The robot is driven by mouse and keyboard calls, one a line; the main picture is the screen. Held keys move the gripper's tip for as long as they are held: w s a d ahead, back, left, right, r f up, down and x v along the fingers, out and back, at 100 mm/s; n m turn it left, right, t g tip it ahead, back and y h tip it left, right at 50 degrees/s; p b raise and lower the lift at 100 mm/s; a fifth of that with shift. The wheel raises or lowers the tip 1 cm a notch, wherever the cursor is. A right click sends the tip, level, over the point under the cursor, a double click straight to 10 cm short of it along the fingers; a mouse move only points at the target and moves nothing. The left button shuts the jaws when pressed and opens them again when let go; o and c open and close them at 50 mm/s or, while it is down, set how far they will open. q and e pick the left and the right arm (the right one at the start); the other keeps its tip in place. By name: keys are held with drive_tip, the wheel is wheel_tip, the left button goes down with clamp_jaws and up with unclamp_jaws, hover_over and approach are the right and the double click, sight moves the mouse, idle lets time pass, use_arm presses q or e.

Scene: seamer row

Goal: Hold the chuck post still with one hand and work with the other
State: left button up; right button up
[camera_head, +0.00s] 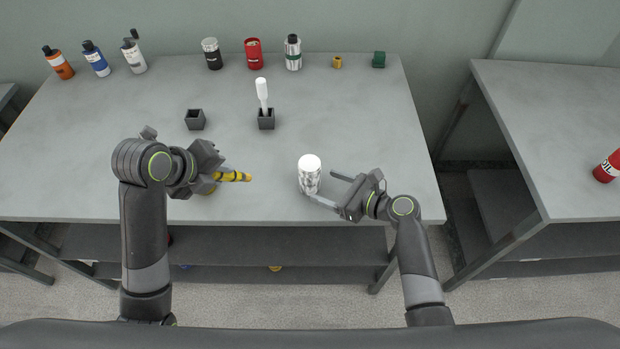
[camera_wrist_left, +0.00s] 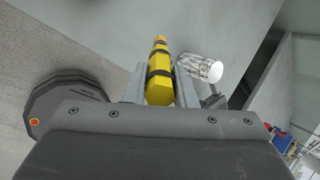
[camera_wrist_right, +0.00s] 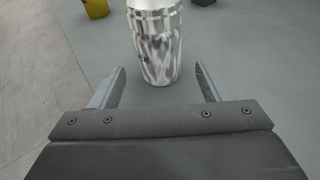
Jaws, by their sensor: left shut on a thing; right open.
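A yellow post with black bands (camera_head: 234,176), which I take for the chuck post, sticks out to the right from my left gripper (camera_head: 212,176). In the left wrist view the post (camera_wrist_left: 160,82) lies between the two fingers, which are shut on it. A silver patterned can with a white top (camera_head: 309,178) stands upright on the table to the right of it. My right gripper (camera_head: 325,187) is open and empty, its fingers pointing at the can. In the right wrist view the can (camera_wrist_right: 156,45) is just ahead, between the lines of the fingers.
Two dark square holders (camera_head: 195,120) (camera_head: 266,124) stand further back; the right one holds a white-handled tool (camera_head: 262,93). Several bottles and cans, including a red can (camera_head: 254,54), line the back edge. A second table (camera_head: 545,120) stands right, across a gap.

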sight(319, 183)
drive_tip(key=shift+b+x, duration=0.55)
drive_tip(key=shift+x, duration=2.2)
drive_tip(key=shift+c, duration=0.2)
drive_tip(key=c, duration=0.7)
drive_tip(key=shift+o, duration=0.2)
drive_tip(key=shift+d, duration=0.1)
